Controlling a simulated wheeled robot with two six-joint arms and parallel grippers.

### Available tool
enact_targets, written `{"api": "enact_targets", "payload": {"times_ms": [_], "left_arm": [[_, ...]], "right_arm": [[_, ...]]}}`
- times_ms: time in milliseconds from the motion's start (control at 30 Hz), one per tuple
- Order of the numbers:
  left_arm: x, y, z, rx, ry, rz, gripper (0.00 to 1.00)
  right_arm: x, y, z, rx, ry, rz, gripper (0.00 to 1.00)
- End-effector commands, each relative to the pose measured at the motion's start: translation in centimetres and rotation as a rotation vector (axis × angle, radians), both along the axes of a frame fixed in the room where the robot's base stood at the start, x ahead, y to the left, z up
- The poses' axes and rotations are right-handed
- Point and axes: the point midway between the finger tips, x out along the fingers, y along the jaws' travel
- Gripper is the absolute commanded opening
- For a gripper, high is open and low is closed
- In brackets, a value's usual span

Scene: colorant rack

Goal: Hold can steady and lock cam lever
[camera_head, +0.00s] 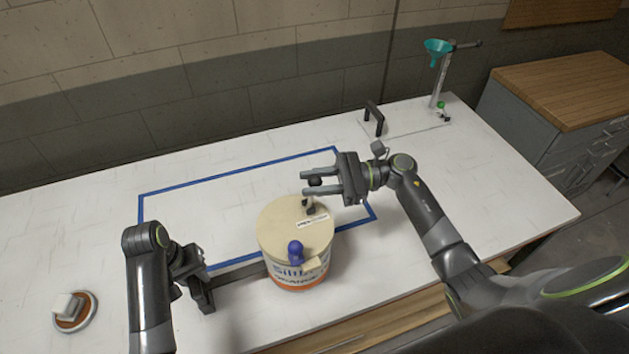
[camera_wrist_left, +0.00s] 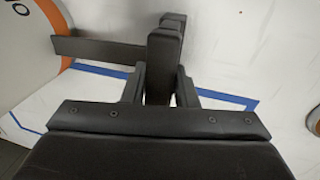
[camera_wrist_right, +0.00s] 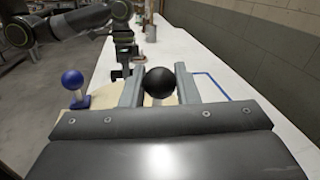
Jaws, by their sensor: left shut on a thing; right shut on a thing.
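The can (camera_head: 299,272) has a cream lid (camera_head: 283,222), an orange-banded printed label and stands upright on the white table. A dark flat bar (camera_head: 238,289) runs from the can's left side to my left gripper (camera_head: 207,292). My left gripper is shut on this bar; it also shows in the left wrist view (camera_wrist_left: 95,48). A lever with a black ball knob (camera_head: 315,181) rises from the lid's far edge; the ball shows in the right wrist view (camera_wrist_right: 158,82). My right gripper (camera_head: 306,184) is shut on it. A blue ball knob (camera_head: 295,248) stands upright at the lid's near edge.
Blue tape (camera_head: 240,174) marks a rectangle behind the can. A round base with a white block (camera_head: 73,311) sits at the far left. A black handle (camera_head: 374,119) and a green funnel on a stand (camera_head: 437,49) are at the back right. The table between is clear.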

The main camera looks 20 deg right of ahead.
Motion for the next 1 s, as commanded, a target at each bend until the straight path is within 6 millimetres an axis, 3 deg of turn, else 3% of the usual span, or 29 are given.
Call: {"api": "enact_targets", "payload": {"times_ms": [533,1000], "left_arm": [[0.0,0.0,0.0,-0.001,0.001,-0.002,0.00],[0.0,0.0,0.0,0.000,0.000,-0.003,0.00]], "right_arm": [[0.1,-2.5,-1.2,0.346,0.023,0.001,0.00],[0.1,-2.8,-1.4,0.388,0.022,-0.002,0.00]]}}
